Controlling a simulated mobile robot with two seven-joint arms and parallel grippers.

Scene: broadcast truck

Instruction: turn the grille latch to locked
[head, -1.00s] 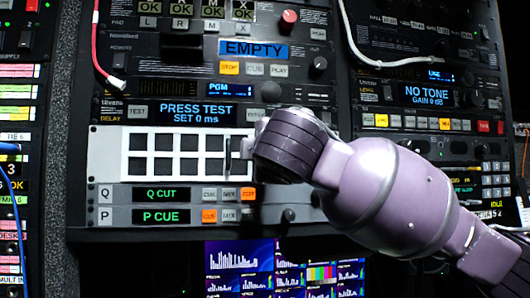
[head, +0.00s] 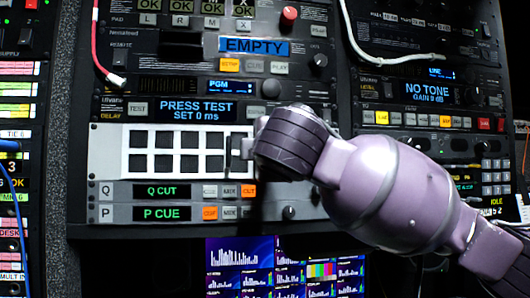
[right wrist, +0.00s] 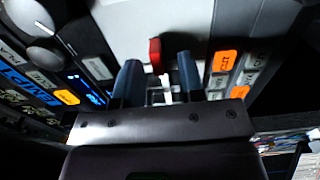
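The white grille (head: 140,178), a panel with rows of dark square openings, is on the rack face in the head view. My right gripper (head: 240,148) is at the grille's right end, and its hand covers what lies behind. In the right wrist view a red tab (right wrist: 155,56), which looks like the latch handle, stands against the pale panel. It shows between the two dark fingertips of my right gripper (right wrist: 158,72). The fingers are apart, with visible gaps beside the tab; I cannot tell whether either touches it. My left gripper is not in view.
Lit button rows with Q CUT (head: 162,191) and P CUE (head: 161,214) displays sit just below the grille. A PRESS TEST display (head: 196,111) and a knob (head: 271,89) are above it. A red cable (head: 97,45) hangs at the upper left.

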